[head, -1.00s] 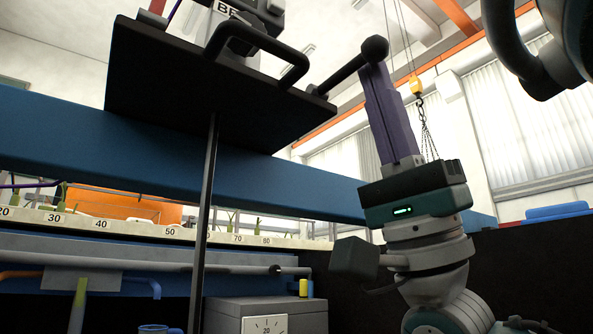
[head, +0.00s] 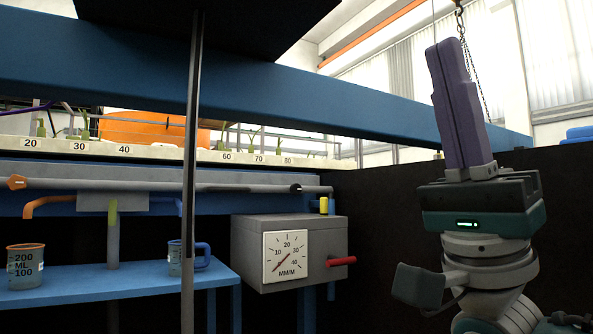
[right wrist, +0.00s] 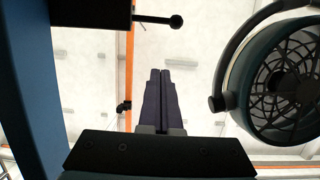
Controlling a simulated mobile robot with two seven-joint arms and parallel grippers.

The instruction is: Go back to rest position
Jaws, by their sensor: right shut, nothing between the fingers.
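My right gripper (head: 445,50) stands upright at the right of the head view, its two purple fingers together and empty. In the right wrist view its fingers (right wrist: 160,75) point up toward the ceiling, side by side with nothing between them. The black handle with a ball end (right wrist: 172,21) lies beyond the fingertips there, apart from them. My left gripper is not in view.
A blue beam (head: 290,92) crosses behind the thin post (head: 192,180). A grey gauge box (head: 325,240) with a red handle (head: 335,261) is left of my right arm. Beakers (head: 26,268) stand on a blue shelf (head: 110,276). A dark panel (head: 385,200) is behind the arm.

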